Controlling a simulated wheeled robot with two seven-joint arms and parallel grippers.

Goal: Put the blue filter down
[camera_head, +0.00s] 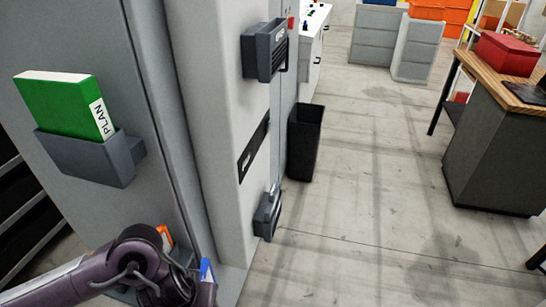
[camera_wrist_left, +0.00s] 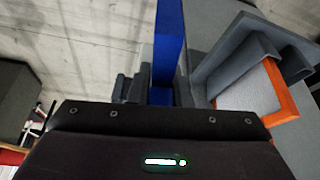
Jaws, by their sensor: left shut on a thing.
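The blue filter (camera_wrist_left: 170,45) stands up as a tall blue slab in the left wrist view, just beyond my left gripper. Only a small blue piece of it (camera_head: 207,271) shows in the head view, beside my left wrist. My left gripper (camera_head: 203,286) is shut on the blue filter, low beside the grey cabinet; its fingers are mostly hidden by my arm. An orange-framed filter (camera_wrist_left: 284,95) sits in a grey holder (camera_wrist_left: 222,65), to the right of the blue filter in the wrist view. My right gripper is not in view.
A grey pocket (camera_head: 85,158) on the cabinet holds a green PLAN binder (camera_head: 62,100). Two dark grey fixtures, upper (camera_head: 263,50) and lower (camera_head: 267,213), stick out from the cabinet's side. A black bin (camera_head: 304,145) stands beyond. The floor to the right is clear up to the workbench.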

